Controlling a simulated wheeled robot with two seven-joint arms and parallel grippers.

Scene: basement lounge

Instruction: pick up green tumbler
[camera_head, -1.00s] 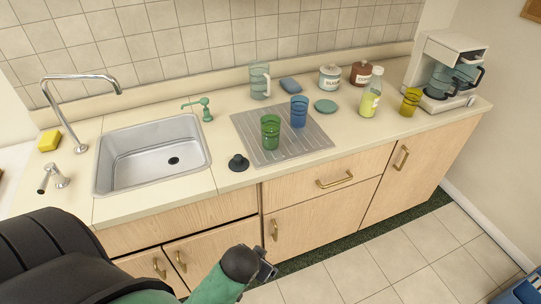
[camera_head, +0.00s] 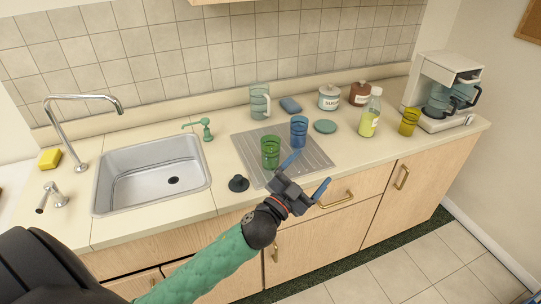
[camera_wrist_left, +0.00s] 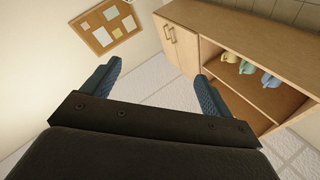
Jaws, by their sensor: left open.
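The green tumbler (camera_head: 270,152) stands upright on the grey ribbed drainboard (camera_head: 313,158), right of the sink. A blue tumbler (camera_head: 299,131) stands just behind it to the right. My left gripper (camera_head: 306,174) is open and empty, in front of the counter's front edge, a little right of and nearer than the green tumbler. It does not touch the tumbler. My right gripper is not seen.
A black sink stopper (camera_head: 239,184) sits left of the drainboard, beside the sink (camera_head: 150,180). A clear pitcher (camera_head: 260,102), sponge (camera_head: 290,105), green disc (camera_head: 325,126), jars, soap bottle (camera_head: 370,113), yellow tumbler (camera_head: 409,121) and coffee maker (camera_head: 447,95) line the counter.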

